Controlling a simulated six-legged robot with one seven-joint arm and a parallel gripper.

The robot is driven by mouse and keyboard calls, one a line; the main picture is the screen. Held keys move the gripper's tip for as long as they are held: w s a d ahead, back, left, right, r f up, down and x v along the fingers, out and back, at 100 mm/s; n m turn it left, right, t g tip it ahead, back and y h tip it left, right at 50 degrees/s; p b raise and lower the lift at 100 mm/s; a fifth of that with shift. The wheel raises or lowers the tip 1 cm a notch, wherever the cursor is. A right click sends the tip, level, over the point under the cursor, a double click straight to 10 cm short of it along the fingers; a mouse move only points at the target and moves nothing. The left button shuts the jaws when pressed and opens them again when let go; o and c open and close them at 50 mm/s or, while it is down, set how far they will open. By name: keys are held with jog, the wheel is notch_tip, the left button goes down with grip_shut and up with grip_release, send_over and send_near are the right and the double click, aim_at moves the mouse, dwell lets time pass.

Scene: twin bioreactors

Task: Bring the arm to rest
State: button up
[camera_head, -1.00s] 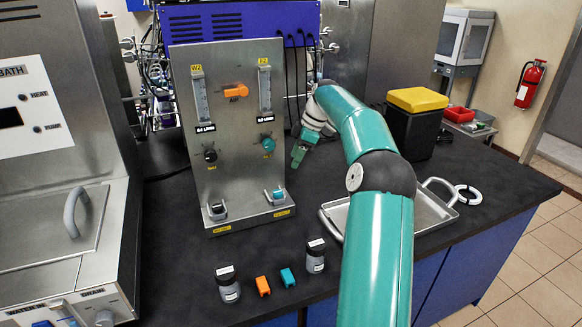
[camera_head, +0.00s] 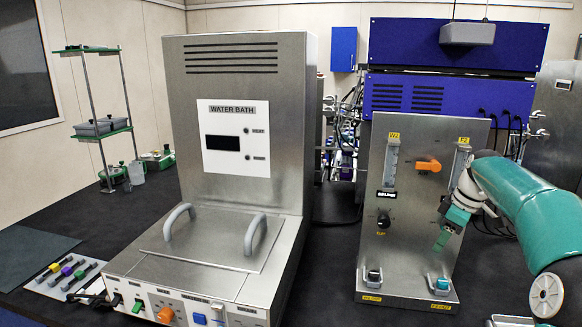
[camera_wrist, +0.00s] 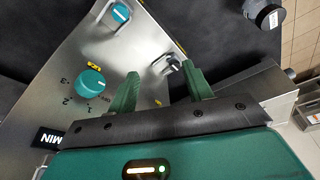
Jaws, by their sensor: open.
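My arm (camera_head: 530,205) comes in from the right edge of the head view, bent, with its teal links raised. A teal knob with a number scale (camera_wrist: 89,83) shows left of the fingers, and a metal fitting (camera_wrist: 172,62) appears beyond the gap. I cannot tell whether the fingers touch the panel.
The water bath (camera_head: 240,130) stands left of the panel. A tray (camera_wrist: 255,88) lies right of the gripper, and a dark-capped bottle (camera_wrist: 262,12) is at upper right. A rack (camera_head: 100,130) and coloured clips (camera_head: 66,268) are on the left. Dark bench top (camera_head: 60,205) shows between them.

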jog(key=s+a+r+m+h, duration=0.1)
jog(key=s+a+r+m, duration=0.1)
jog(key=s+a, duration=0.5)
jog(key=s+a+r+m+h, duration=0.25)
jog(key=s+a, duration=0.25)
jog(key=a, duration=0.5)
jog(key=s+a+f+m+t, duration=0.1)
jog(key=s+a+f+m, duration=0.1)
jog(key=s, duration=0.7)
jog(key=s+a+f+m+t+y, duration=0.1)
jog(key=s+a+f, duration=0.4)
jog(key=s, duration=0.5)
jog(key=shift+s+a+m+t, duration=0.15)
jog(key=shift+a+m+t, duration=0.2)
jog(key=shift+m+t, duration=0.55)
